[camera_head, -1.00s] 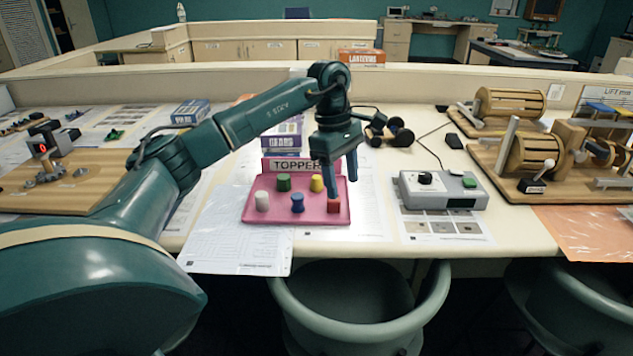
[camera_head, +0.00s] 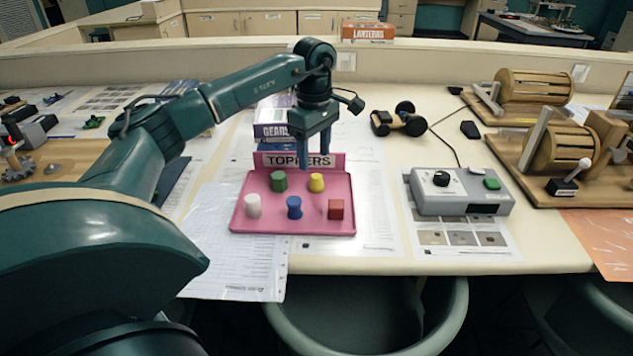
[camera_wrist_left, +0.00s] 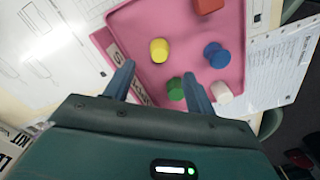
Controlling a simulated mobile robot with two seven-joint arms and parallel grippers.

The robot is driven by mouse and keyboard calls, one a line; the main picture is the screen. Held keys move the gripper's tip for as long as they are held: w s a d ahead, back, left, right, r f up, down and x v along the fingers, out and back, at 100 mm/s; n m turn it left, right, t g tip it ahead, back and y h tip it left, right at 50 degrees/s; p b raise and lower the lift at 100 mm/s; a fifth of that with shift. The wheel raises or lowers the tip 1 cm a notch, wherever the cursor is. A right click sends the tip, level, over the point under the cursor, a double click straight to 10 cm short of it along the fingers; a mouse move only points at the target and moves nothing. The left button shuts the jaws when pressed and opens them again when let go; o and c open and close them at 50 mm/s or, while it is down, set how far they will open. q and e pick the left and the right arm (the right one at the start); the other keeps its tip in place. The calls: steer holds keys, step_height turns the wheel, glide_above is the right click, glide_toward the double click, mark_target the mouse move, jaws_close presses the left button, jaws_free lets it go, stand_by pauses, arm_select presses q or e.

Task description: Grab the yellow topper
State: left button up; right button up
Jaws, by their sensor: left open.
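The yellow topper (camera_head: 316,183) stands upright in the back row of a pink tray (camera_head: 270,225). It also shows in the left wrist view (camera_wrist_left: 159,50), just beyond the fingertips. My left gripper (camera_head: 314,157) points down above the tray's back edge, in front of the "TOPPERS" sign (camera_head: 335,160), which it partly covers. A green topper (camera_head: 279,182) stands to the left of the yellow one. White (camera_head: 253,206), blue (camera_head: 294,207) and red (camera_head: 335,209) toppers stand in the front row. My right gripper is not in view.
A grey control box (camera_head: 460,192) stands right of the tray. A small black-wheeled cart (camera_head: 398,120) lies behind it. Boxes (camera_head: 272,131) are stacked behind the sign. Wooden drum machines (camera_head: 560,150) stand at the far right. Paper sheets lie around the tray.

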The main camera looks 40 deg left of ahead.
mark_target(316, 176)
arm_select(q)
steer(key=shift+w+d+f+p, duration=0.1)
steer(key=shift+f+p, duration=0.1)
steer(key=shift+f, duration=1.55)
steer(key=shift+d+f+p, duration=0.1)
steer(key=shift+f+p, duration=0.1)
steer(key=shift+f, duration=1.55)
steer(key=shift+c, duration=0.3)
steer(key=c, duration=1)
